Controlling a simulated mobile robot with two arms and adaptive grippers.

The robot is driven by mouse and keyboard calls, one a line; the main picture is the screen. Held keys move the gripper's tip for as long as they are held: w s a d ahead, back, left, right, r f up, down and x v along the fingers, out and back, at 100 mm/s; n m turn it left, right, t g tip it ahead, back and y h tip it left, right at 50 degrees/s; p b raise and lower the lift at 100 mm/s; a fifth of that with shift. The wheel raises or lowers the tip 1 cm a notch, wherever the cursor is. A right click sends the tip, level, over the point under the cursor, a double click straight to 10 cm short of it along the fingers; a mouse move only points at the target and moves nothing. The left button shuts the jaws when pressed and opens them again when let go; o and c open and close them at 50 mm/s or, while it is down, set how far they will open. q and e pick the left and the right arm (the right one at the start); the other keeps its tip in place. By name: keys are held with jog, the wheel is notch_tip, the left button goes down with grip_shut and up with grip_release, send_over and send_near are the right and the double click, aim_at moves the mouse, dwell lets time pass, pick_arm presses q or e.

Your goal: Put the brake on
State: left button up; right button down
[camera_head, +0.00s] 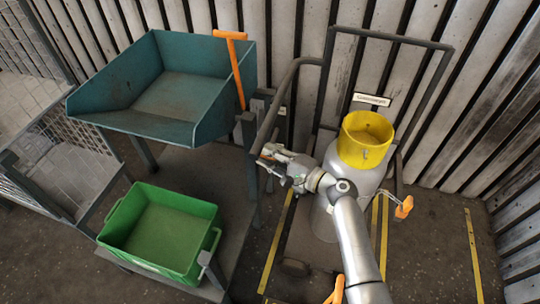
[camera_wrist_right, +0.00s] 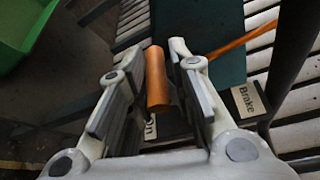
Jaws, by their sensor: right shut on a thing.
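My right gripper (camera_head: 272,158) is at the left side of the grey tube frame, beside the teal hopper's post. In the right wrist view its fingers (camera_wrist_right: 156,68) stand on both sides of an orange cylindrical brake handle (camera_wrist_right: 157,80) and are shut on it. A "Brake" label (camera_wrist_right: 247,100) is to the right of the fingers. A partly hidden "On" label (camera_wrist_right: 150,127) shows just below the handle. In the head view the handle is mostly hidden by the gripper. My left gripper is not in view.
A teal hopper (camera_head: 110,115) with an orange T-shaped lever (camera_head: 236,72) stands at the upper left. A green crate (camera_head: 206,210) is below it. A yellow-topped grey canister (camera_head: 365,140) stands right of the gripper, within a tube frame (camera_head: 445,75). Another orange handle (camera_head: 404,207) is to its right.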

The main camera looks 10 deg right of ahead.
jog(key=shift+s+f+b, duration=0.1)
jog(key=shift+f+b, duration=0.4)
jog(key=shift+f, duration=0.65)
